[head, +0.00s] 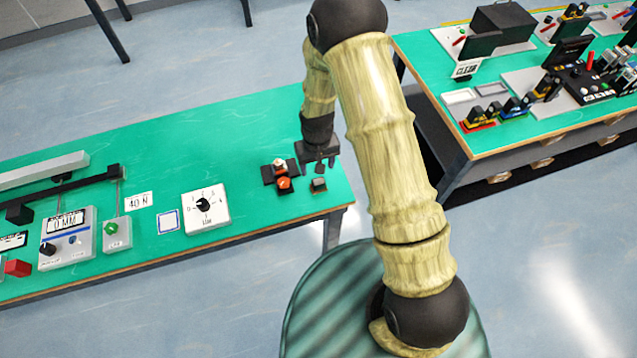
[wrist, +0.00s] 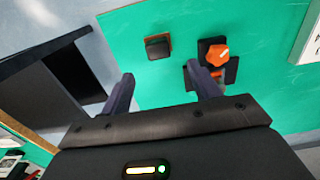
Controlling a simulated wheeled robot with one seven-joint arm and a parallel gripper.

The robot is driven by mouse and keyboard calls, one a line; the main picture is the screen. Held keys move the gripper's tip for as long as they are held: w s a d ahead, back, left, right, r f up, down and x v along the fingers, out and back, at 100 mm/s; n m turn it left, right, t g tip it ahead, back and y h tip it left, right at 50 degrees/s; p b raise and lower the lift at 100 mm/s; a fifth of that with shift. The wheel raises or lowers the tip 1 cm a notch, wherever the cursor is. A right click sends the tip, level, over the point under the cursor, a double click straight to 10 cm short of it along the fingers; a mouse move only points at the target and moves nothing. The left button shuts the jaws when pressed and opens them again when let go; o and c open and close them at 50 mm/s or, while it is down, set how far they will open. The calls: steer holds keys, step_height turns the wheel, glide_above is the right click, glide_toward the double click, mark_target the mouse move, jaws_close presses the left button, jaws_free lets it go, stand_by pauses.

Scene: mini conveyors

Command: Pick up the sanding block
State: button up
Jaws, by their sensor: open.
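The sanding block (head: 319,185) looks like a small dark block with a brown edge. It lies on the green table near its right end. It also shows in the wrist view (wrist: 158,48), at the top and beyond my fingertips. My gripper (head: 319,168) is open and empty, pointing down just behind the block in the head view. In the wrist view, my two fingers (wrist: 160,72) are spread, and the block lies ahead of the gap between them, apart from both. The exact height of my fingertips above the table is hard to tell.
An orange knob on a black base (head: 284,184) stands left of the block. Another small dark fixture (head: 279,165) sits behind it, close to my finger. A white dial box (head: 206,208) stands farther left. The table's right edge (head: 352,200) is close.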

mark_target(318, 181)
steer(key=shift+f+p, duration=0.3)
steer(key=shift+f, duration=1.55)
steer(key=shift+s+d+f+p, duration=0.1)
steer(key=shift+f+p, duration=0.3)
steer(key=shift+f, duration=0.1)
steer(key=shift+f+p, duration=0.65)
steer(key=shift+f, duration=1.45)
steer(key=c, duration=1.1)
